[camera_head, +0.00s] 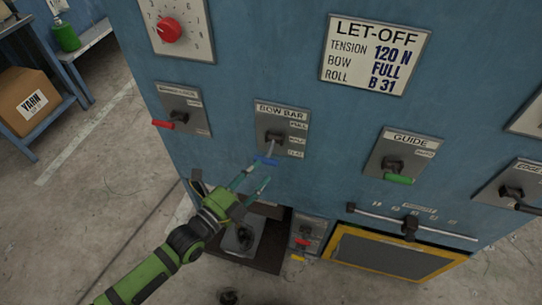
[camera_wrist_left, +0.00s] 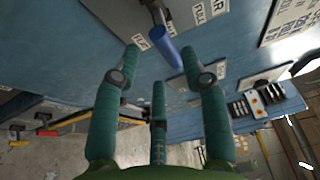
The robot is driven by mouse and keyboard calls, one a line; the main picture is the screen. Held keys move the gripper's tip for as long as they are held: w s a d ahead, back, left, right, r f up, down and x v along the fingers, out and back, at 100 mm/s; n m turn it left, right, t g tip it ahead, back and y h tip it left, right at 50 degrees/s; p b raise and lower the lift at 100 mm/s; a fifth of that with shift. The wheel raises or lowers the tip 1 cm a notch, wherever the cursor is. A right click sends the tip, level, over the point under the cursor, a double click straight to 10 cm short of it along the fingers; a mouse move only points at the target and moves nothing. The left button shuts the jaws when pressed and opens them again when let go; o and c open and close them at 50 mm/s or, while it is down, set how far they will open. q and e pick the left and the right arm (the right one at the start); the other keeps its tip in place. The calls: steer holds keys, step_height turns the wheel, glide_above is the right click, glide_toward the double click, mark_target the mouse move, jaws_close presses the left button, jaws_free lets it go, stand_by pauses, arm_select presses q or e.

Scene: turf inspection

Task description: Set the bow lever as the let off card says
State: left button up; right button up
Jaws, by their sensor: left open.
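The let-off card (camera_head: 375,55) on the blue machine front reads tension 120 N, bow FULL, roll B 31. Below it to the left is the bow bar plate (camera_head: 290,112), with a small column of labels on its right side, the top one seeming to read FULL. Its lever has a blue handle (camera_head: 266,161) that slants downward, toward the lower labels. My left gripper (camera_head: 250,180) is open just below the handle. In the left wrist view the blue handle (camera_wrist_left: 167,48) shows ahead of the spread teal fingers (camera_wrist_left: 170,62), with no clear grip on it. My right gripper is out of view.
A red-handled lever (camera_head: 180,118) is to the left, a green-handled guide lever (camera_head: 393,170) to the right. A red dial (camera_head: 169,30) is above. Below are a horizontal rail (camera_head: 440,234) and a yellow-framed panel (camera_head: 392,255). A yarn box (camera_head: 30,97) stands on a shelf at left.

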mark_target(270, 150)
arm_select(q)
steer(key=shift+m+h, duration=0.3)
steer(key=x, duration=0.7)
steer(key=shift+w+a+r+p, duration=0.1)
steer(key=shift+w+r+p, duration=0.05)
steer(key=shift+w+p, duration=0.15)
steer(key=shift+c, duration=0.4)
jaws_close()
